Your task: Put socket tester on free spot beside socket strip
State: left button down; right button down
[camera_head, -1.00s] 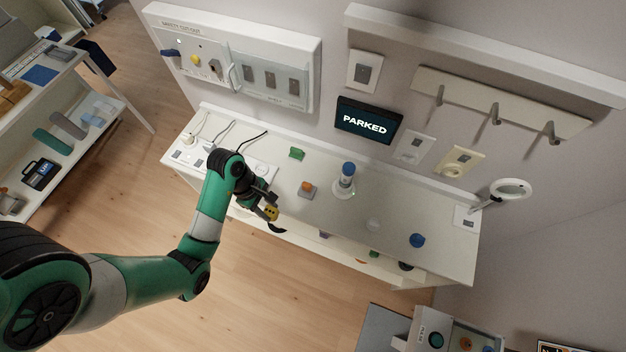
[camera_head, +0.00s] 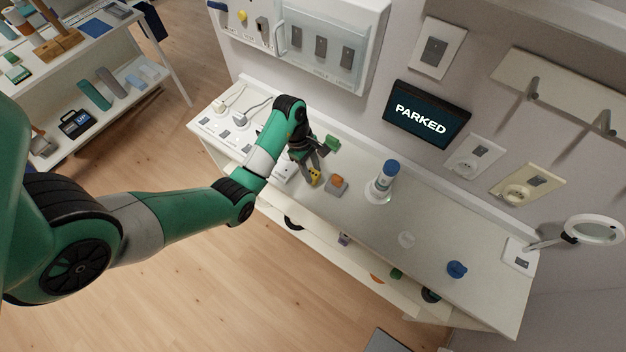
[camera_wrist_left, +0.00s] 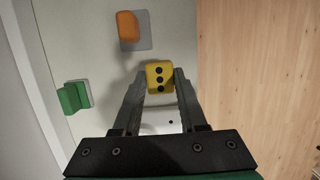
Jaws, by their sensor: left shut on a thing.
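The socket tester (camera_head: 314,177) is a small yellow block with black dots. My left gripper (camera_head: 312,176) is shut on it, one finger on each side. The tester also shows between the fingertips in the left wrist view (camera_wrist_left: 159,77). It is over the bench, left of the orange piece; its exact height cannot be told. The white socket strip (camera_head: 240,121) lies along the left part of the bench with plugs and cords. My arm hides its middle, and a white end (camera_wrist_left: 160,118) shows below the tester in the wrist view. My right gripper is not in view.
An orange piece on a grey base (camera_head: 337,186) and a green block (camera_head: 332,144) stand close to the gripper. A blue-capped container (camera_head: 383,181) and a blue knob (camera_head: 456,268) stand farther right. Bare bench top (camera_head: 350,212) lies between them and the front edge.

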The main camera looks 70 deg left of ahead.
aim_at(311, 170)
pick_arm(q)
jog(key=shift+w+a+f, duration=0.1)
jog(key=shift+w+f, duration=0.1)
jog(key=shift+a+b+x, duration=0.15)
jog(key=shift+b+x, duration=0.1)
jog(key=shift+x, duration=0.55)
jog(key=shift+a+b+x, duration=0.15)
jog(key=shift+b+x, duration=0.05)
jog(key=shift+x, duration=0.55)
jog(key=shift+s+f, duration=0.1)
jog(key=shift+f, duration=0.05)
jog(key=shift+f, duration=0.2)
jog(key=shift+c, duration=2.3)
grip_release()
jog(key=shift+r, duration=0.15)
